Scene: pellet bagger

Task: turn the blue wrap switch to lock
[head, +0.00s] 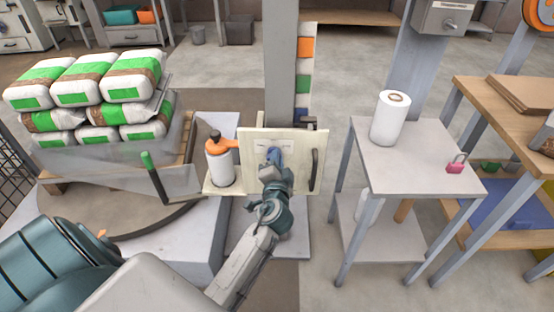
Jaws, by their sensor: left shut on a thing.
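The blue wrap switch (275,153) sits on the cream panel (301,168), which is fixed to the grey post. Only a small part of the blue switch shows. My left gripper (273,161) is at the panel, shut on the switch and covering most of it. The switch's exact angle cannot be told. Small markings show on the panel just above the switch, too small to read. My right gripper is not in view.
A black handle (314,170) stands on the panel's right side. Stacked bags (88,92) are at left. A white table (425,150) with a roll (390,118) and pink padlock (455,167) stands at right.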

